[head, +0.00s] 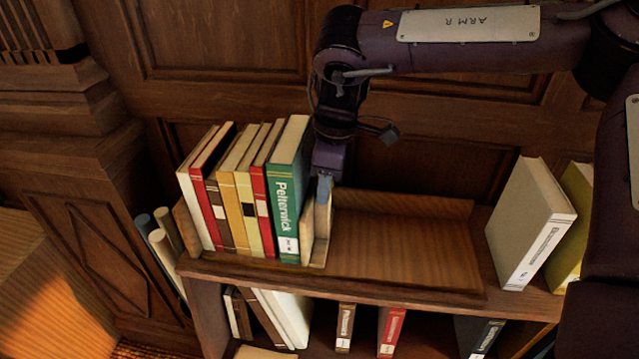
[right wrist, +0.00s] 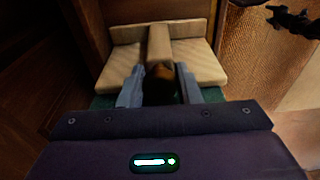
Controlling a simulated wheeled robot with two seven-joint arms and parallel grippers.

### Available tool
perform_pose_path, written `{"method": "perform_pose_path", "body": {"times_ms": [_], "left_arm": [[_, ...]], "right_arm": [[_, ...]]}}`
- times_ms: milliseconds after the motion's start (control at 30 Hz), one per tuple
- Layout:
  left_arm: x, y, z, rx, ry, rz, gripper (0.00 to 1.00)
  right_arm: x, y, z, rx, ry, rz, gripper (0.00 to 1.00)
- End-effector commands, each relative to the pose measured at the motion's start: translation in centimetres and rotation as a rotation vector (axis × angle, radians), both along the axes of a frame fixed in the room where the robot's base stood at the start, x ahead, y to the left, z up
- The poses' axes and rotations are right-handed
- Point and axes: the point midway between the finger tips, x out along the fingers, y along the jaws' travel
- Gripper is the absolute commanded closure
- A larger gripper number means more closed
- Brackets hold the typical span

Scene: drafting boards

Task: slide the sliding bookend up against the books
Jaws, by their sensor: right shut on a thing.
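The sliding bookend (head: 308,235) is a pale wooden piece with an upright plate, standing in the wooden tray just right of the row of books (head: 235,190). Its plate looks flush against the green book marked Pelterwick (head: 289,185), with no clear gap showing in the head view. My right gripper (head: 324,190) reaches down from above and is shut on the bookend. In the right wrist view its fingers (right wrist: 160,85) sit around the raised middle block of the bookend (right wrist: 158,42). Green shows just beyond the bookend's plate there. My left gripper is not in view.
The tray floor (head: 400,250) right of the bookend is bare. A white book (head: 530,225) and a yellow-green book (head: 575,205) stand farther right. A lower shelf holds several books, including a red one (head: 391,330). Rolled papers (head: 165,260) stand left of the shelf.

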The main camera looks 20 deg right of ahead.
Motion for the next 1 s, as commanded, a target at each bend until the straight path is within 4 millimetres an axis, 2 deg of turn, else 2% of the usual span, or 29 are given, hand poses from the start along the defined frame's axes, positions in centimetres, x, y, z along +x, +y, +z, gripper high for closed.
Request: {"method": "perform_pose_path", "body": {"times_ms": [533,767,800,933,1000], "left_arm": [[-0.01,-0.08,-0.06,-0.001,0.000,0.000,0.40],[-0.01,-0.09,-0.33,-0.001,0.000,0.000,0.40],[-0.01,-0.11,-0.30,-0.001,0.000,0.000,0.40],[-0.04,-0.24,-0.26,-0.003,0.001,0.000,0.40],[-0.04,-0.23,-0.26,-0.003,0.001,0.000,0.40]], "right_arm": [[-0.04,-0.44,-0.02,0.002,0.000,0.002,0.92],[0.53,0.35,-0.08,0.001,-0.001,0.002,0.92],[0.57,0.42,-0.03,0.002,-0.001,0.001,0.67],[0.57,0.44,0.04,0.003,-0.002,0.002,0.50],[0.58,0.46,0.06,0.004,-0.003,0.003,0.47]]}}
